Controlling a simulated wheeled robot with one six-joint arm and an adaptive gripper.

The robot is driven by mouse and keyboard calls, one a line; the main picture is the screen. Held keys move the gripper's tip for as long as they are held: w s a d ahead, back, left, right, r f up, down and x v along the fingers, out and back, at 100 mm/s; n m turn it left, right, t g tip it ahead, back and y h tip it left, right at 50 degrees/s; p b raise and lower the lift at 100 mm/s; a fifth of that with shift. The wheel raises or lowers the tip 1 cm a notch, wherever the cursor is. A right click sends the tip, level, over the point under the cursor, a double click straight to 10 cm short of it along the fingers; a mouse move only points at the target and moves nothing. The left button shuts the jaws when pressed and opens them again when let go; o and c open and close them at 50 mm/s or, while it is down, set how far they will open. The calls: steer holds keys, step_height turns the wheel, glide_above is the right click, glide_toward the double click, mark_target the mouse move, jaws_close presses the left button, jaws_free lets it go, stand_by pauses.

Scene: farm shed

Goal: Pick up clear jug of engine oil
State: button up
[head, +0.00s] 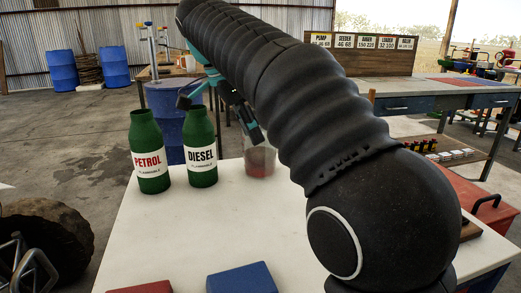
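A clear jug (259,160) with reddish liquid low inside stands upright near the far edge of the white table (225,225). Its upper part and right side are partly hidden by my gripper and arm. My gripper (219,114), black and teal, hangs above the table's far edge, up and to the left of the jug. Its fingers are spread apart with nothing visible between them. One finger reaches down in front of the jug's top in the picture; I cannot tell whether it touches.
Green petrol (149,152) and diesel (201,147) bottles stand left of the jug. A red block (140,287) and a blue block (242,278) lie at the near edge. Blue drums (62,71) stand behind. My arm hides much of the table's right side.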

glide_toward(269, 176)
step_height(269, 176, down, 2)
steer(key=w+d, duration=0.1)
steer(key=w, duration=0.1)
steer(key=d+f, duration=0.1)
steer(key=f, duration=0.1)
steer(key=d+f+b, duration=0.1)
steer(key=shift+s+d+f, duration=0.15)
steer(key=shift+d+f, duration=0.05)
steer(key=shift+f, duration=0.15)
steer(key=shift+d+f, duration=0.2)
steer(key=shift+f, duration=0.35)
steer(key=shift+c, duration=0.2)
jaws_close()
